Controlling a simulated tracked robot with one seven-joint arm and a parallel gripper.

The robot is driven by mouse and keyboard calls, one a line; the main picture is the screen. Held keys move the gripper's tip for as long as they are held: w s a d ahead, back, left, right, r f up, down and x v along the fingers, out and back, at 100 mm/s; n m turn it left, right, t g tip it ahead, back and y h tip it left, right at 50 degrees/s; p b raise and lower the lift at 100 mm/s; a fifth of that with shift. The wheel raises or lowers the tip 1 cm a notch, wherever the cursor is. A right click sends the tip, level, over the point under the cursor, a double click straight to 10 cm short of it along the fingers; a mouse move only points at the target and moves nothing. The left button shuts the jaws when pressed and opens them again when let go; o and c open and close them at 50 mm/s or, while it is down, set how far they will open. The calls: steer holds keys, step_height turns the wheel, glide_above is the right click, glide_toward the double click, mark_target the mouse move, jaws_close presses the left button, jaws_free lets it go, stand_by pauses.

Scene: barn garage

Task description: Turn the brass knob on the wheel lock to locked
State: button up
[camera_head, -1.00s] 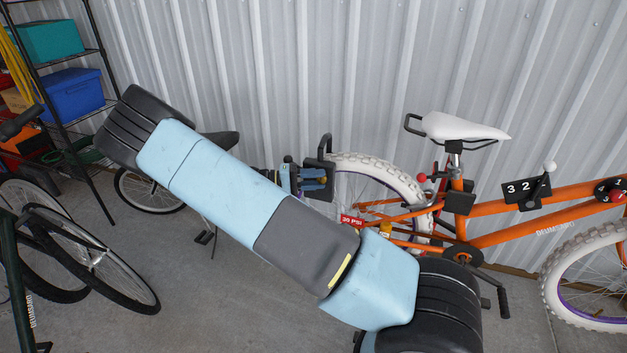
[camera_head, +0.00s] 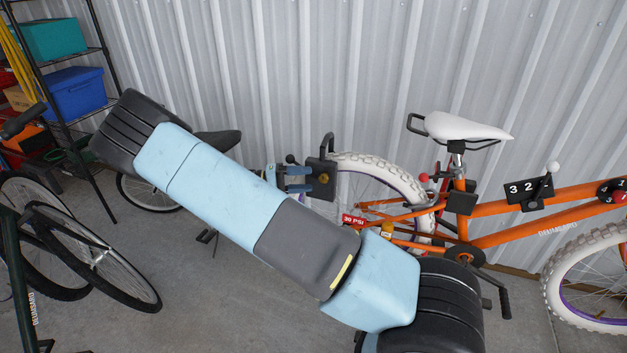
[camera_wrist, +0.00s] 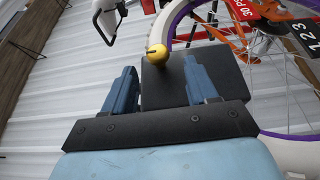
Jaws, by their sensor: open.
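The wheel lock (camera_head: 316,188) is a dark box with a black shackle at the rear wheel of the orange bike. Its round brass knob (camera_head: 324,178) faces left toward my gripper. In the wrist view the brass knob (camera_wrist: 158,56) shows a dark mark at its left side, and the lock's dark body (camera_wrist: 165,88) fills the space beyond the fingers. My gripper (camera_head: 308,180) is open and empty, with its two blue fingers just left of the knob. In the wrist view my gripper (camera_wrist: 160,66) has the knob ahead, roughly centred between the fingertips. I see no locked marking.
The orange bike (camera_head: 500,229) with white tyres leans near the corrugated wall (camera_head: 380,70). A red PSI tag (camera_head: 354,219) hangs near the lock. A dark bike (camera_head: 90,260) stands at left, with a shelf of boxes (camera_head: 75,95) behind it.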

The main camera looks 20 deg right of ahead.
steer(key=v, duration=0.9)
steer(key=shift+w+a, duration=0.15)
steer(key=shift+a, duration=0.1)
steer(key=s+d+r+n+y, duration=0.1)
steer(key=s+d+r+y, duration=0.55)
steer(key=r, duration=0.25)
steer(key=s+d+r+y, duration=0.5)
steer(key=d+r+y, duration=0.15)
steer(key=r, duration=0.25)
steer(key=s+r+t+y, duration=0.1)
steer(key=s+r+t, duration=0.2)
steer(key=s, duration=0.4)
steer(key=s+r+n+t+y, duration=0.1)
steer(key=s+r+t+y, duration=0.1)
steer(key=s+r, duration=0.3)
steer(key=s+r+t+y, duration=0.1)
steer(key=s+r+t, duration=0.3)
steer(key=s, duration=0.5)
steer(key=shift+s+d+r+n+t+y, duration=0.3)
steer(key=shift+s+d+r+y, duration=0.1)
steer(key=shift+d+r, duration=0.1)
